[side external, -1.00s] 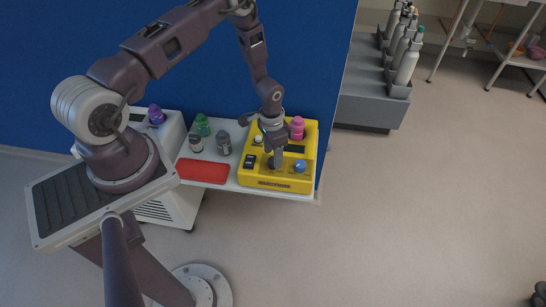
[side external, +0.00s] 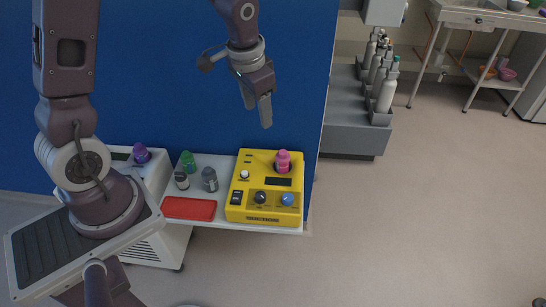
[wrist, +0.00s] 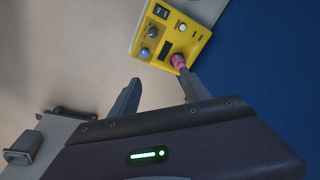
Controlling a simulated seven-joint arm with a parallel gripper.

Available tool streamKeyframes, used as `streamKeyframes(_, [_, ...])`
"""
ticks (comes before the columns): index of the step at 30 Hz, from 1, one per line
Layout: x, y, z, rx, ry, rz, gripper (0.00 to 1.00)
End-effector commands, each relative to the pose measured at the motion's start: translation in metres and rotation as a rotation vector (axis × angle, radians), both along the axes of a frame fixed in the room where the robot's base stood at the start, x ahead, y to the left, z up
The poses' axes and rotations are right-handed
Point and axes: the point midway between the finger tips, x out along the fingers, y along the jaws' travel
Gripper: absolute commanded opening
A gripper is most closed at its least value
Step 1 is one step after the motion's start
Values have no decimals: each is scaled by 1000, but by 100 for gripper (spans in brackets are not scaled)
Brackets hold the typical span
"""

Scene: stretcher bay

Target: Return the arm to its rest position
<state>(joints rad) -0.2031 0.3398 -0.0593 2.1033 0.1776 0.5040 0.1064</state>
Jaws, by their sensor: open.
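My gripper (side external: 258,106) hangs in the air above the shelf, in front of the blue wall, with its fingers pointing down. In the wrist view my gripper (wrist: 158,88) shows two fingers spread apart with nothing between them. Below it in the side view, a yellow device (side external: 233,214) with knobs and a switch rests on the shelf.
A red tray (side external: 189,209), a green-capped bottle (side external: 188,161) and two small vials stand left of the device. A purple bottle (side external: 141,153) is farther left. Grey racked cylinders (side external: 387,96) stand at the right. The blue wall (side external: 160,90) is close behind my arm.

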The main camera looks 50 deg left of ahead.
Motion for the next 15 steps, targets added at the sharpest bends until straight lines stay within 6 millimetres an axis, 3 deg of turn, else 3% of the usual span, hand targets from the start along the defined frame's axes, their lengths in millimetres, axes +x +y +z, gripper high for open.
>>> streamKeyframes(1, [-18,-10,36,6,-49,9,55])
streamKeyframes(3, [-51,-24,75,-1,-101,30,55])
streamKeyframes(6, [-104,-42,113,-27,-177,54,55])
streamKeyframes(10, [-165,-60,133,-78,-253,71,55])
streamKeyframes(12, [-188,-66,136,-101,-280,73,55])
streamKeyframes(15, [-205,-71,135,-123,-299,75,55])
